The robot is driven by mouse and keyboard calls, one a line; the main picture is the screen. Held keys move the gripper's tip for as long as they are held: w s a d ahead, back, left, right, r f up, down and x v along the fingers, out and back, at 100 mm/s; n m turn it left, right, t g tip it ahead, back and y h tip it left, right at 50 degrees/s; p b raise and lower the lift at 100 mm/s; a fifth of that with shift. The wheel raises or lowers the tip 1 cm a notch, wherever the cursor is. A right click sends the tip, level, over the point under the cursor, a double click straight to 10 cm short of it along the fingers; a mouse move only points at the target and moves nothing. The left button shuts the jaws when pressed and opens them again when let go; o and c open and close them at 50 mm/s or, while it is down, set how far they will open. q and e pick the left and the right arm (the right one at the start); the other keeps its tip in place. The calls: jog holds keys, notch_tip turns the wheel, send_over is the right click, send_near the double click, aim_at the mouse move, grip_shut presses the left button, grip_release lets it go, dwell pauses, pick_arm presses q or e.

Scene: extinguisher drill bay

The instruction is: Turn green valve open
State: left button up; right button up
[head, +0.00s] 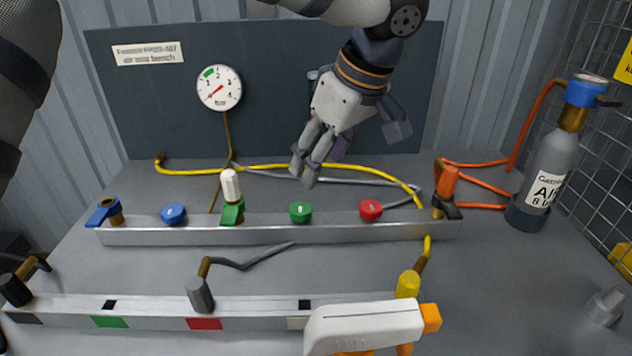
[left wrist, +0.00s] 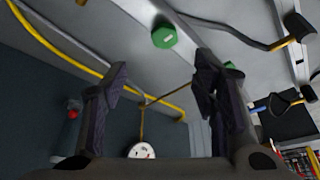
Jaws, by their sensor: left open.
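The green valve is a small green knob (head: 300,211) on the grey manifold bar (head: 270,235), between a blue knob and a red knob. It also shows in the left wrist view as a green hexagonal knob (left wrist: 164,37), beyond and above the fingertips. My left gripper (head: 306,172) hangs above and behind the bar, pointing down near the green knob without touching it. In the left wrist view its two dark fingers (left wrist: 160,85) stand wide apart with nothing between them. My right gripper is in neither view.
A blue knob (head: 173,214), a white-topped green fitting (head: 231,200) and a red knob (head: 370,210) share the bar. A yellow hose (head: 270,167) runs behind it. A grey cylinder (head: 545,165) stands at right. A white-and-orange device (head: 362,326) is in front. A gauge (head: 219,88) is behind.

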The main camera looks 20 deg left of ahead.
aim_at(300, 207)
pick_arm(q)
jog(key=x, duration=1.1)
jog(key=shift+s+a, duration=0.1)
jog(key=shift+s, duration=0.25)
jog(key=shift+c, duration=0.3)
jog(key=c, duration=1.1)
